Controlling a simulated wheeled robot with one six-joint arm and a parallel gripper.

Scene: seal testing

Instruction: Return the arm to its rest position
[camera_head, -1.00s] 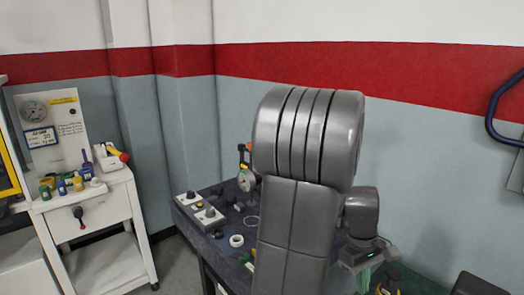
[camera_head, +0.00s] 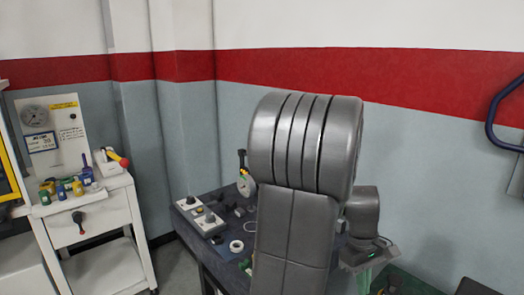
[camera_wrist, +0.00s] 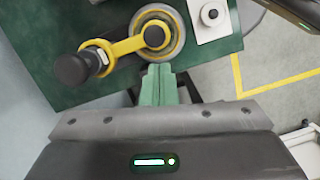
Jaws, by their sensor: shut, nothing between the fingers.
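My arm stands folded in the middle of the head view, its big grey joint hiding part of the dark workbench (camera_head: 215,240). My gripper shows in the wrist view (camera_wrist: 158,72) as two green fingers pressed together, with nothing between them. Its fingertips overlap the picture edge of a round metal piece with a yellow lever (camera_wrist: 125,45) and a black knob. I cannot tell how far the fingers are from it.
A white control box (camera_head: 200,218), a white ring (camera_head: 236,246) and a dial gauge (camera_head: 245,183) are on the bench left of my arm. A white cart (camera_head: 92,215) with small bottles stands at left. A blue wall rail (camera_head: 493,118) is at right. Floor shows between cart and bench.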

